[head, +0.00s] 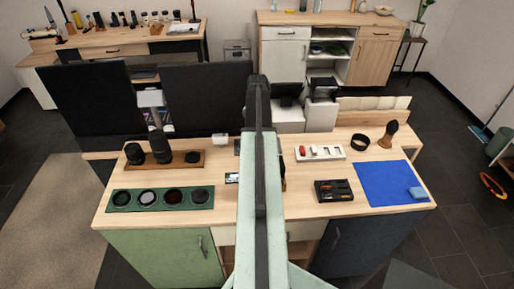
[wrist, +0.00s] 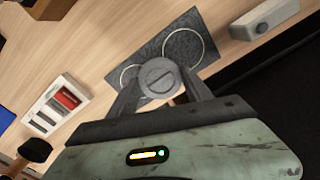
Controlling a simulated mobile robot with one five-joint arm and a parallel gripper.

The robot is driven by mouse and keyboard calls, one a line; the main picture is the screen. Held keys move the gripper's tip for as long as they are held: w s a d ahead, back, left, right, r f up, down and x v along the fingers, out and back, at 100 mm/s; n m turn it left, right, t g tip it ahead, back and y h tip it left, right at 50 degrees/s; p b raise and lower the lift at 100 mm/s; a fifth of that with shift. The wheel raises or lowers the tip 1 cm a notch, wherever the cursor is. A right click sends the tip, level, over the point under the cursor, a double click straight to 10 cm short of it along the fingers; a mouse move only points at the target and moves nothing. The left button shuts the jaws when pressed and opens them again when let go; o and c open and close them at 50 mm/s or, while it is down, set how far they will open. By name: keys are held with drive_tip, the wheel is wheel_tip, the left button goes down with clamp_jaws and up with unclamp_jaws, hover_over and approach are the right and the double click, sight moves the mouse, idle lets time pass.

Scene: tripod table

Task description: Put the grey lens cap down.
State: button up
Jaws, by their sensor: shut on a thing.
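The grey lens cap (wrist: 159,79) is a round disc with a slot across its face, in the wrist view. My gripper (wrist: 160,84) is shut on it, one finger on each side. Behind the cap lies a dark grey mat (wrist: 150,51) with pale ring outlines, on the wooden table. One ring is fully clear; another is partly covered by the cap and a finger. The height of the cap above the mat cannot be told. In the head view my arm hides the gripper and cap, and only a sliver of the mat (head: 237,147) shows.
A grey box (wrist: 264,19) stands beside the mat. A white tray (wrist: 46,124) holds a red item. In the head view are a green lens tray (head: 180,208), a wooden lens stand (head: 190,165), a black organiser (head: 335,198) and a blue cloth (head: 385,185). Bare wood lies between them.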

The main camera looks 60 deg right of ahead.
drive_tip(key=shift+f, duration=0.15)
wheel_tip(320, 180, down, 4)
drive_tip(key=b, duration=0.3)
drive_tip(key=shift+b, duration=0.35)
drive_tip(key=shift+r, duration=0.25)
drive_tip(key=shift+f, duration=0.25)
drive_tip(key=o, duration=1.5)
drive_tip(key=shift+r, duration=0.1)
wheel_tip(320, 180, up, 12)
drive_tip(key=p, duration=1.2)
drive_tip(key=shift+r, duration=0.15)
